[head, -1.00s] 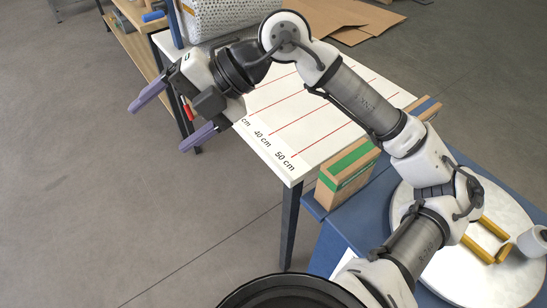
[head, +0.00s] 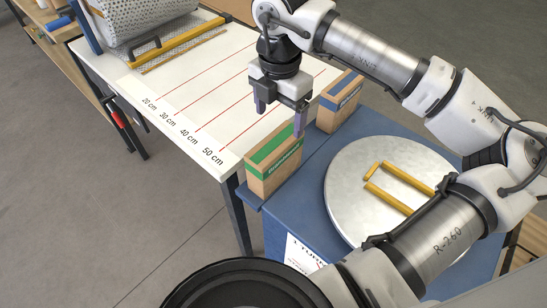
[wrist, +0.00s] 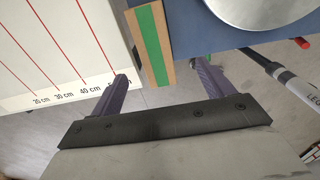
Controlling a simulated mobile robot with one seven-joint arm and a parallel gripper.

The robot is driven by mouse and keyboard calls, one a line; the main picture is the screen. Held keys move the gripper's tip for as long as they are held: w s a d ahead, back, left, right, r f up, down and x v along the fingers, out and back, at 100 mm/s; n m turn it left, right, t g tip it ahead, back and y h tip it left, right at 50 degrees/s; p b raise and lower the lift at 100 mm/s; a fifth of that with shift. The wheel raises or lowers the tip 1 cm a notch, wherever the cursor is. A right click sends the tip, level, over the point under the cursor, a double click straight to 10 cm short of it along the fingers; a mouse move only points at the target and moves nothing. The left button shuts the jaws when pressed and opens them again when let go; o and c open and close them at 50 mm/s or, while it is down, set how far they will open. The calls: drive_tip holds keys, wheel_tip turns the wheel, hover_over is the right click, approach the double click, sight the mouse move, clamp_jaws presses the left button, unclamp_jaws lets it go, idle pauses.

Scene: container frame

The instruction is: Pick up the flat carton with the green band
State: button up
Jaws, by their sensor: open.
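The flat carton with the green band (head: 273,164) stands upright on its narrow side on the blue surface, beside the white table's edge. In the wrist view its top with the green stripe (wrist: 152,42) shows ahead of the fingertips, between them from side to side. My gripper (head: 279,122) points downward, open and empty, above and close to the carton in the head view. In the wrist view both purple fingers of my gripper (wrist: 160,70) are apart, and nothing is between them. I cannot tell the exact height of the fingertips over the carton.
A similar carton with a blue band (head: 340,102) stands behind, to the right. A round grey plate (head: 340,205) with yellow bars (head: 388,197) lies right of it on the blue surface (head: 305,190). The white table (head: 180,100) with red lines is left, holding a bubble-wrap roll (head: 140,20).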

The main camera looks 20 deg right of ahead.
sight(275, 142)
wheel_tip(275, 142, down, 8)
drive_tip(key=shift+a+r+p, duration=0.15)
drive_tip(key=shift+r+p, duration=0.1)
drive_tip(key=shift+p, duration=0.4)
drive_tip(key=f, duration=0.1)
drive_tip(key=f+p, duration=0.2)
drive_tip(key=f, duration=0.1)
drive_tip(key=shift+w+a, duration=0.2)
drive_tip(key=shift+w, duration=0.15)
drive_tip(key=shift+f, duration=0.65)
drive_tip(key=c, duration=1.3)
drive_tip(key=shift+r, duration=0.1)
drive_tip(key=shift+c, duration=0.2)
